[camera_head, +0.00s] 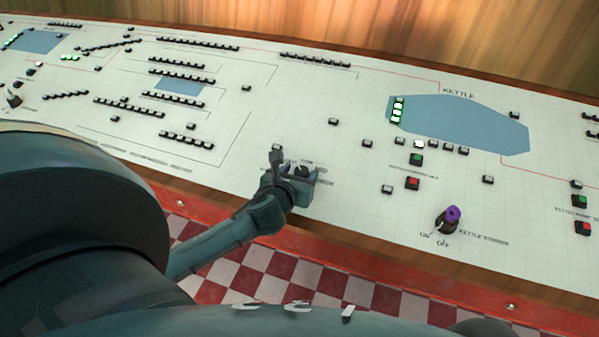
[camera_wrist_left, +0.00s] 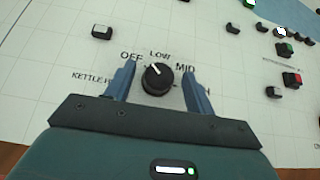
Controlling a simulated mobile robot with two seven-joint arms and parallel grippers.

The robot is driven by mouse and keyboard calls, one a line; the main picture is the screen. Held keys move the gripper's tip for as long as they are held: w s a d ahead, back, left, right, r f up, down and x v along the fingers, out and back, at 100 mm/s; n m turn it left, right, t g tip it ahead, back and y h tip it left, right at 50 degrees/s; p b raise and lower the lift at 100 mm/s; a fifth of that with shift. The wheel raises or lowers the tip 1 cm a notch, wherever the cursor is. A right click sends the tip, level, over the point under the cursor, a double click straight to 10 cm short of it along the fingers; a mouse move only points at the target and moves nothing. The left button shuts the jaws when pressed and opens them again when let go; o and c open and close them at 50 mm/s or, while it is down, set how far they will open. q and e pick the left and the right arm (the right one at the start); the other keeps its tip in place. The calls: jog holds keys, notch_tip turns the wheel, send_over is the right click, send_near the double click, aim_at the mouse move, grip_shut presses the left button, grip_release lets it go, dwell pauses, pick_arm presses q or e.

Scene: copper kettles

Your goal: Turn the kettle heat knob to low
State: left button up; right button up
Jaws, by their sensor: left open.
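The kettle heat knob (camera_wrist_left: 157,79) is round and black with a pale pointer mark. In the left wrist view it stands between my left gripper's fingers (camera_wrist_left: 157,80), which are apart with a gap on each side. The mark points up and slightly left, between the printed OFF and LOW; its exact setting is hard to tell. MID is printed to the right, and another label is partly hidden by the right finger. In the head view, my left gripper (camera_head: 296,165) is at the panel's front edge around the knob (camera_head: 302,171). My right gripper is not in view.
The white control panel (camera_head: 350,95) has a blue KETTLE shape (camera_head: 465,127), several small buttons, and a purple-topped kettle stirrer switch (camera_head: 449,218) to the right. A wooden wall (camera_head: 400,35) is behind. A red-and-white checked floor (camera_head: 300,275) is in front.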

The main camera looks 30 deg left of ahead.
pick_arm(q)
jog(key=shift+w+f, duration=0.1)
jog(key=shift+w, duration=0.15)
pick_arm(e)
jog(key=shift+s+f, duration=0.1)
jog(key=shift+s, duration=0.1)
pick_arm(q)
jog(key=shift+c, duration=0.5)
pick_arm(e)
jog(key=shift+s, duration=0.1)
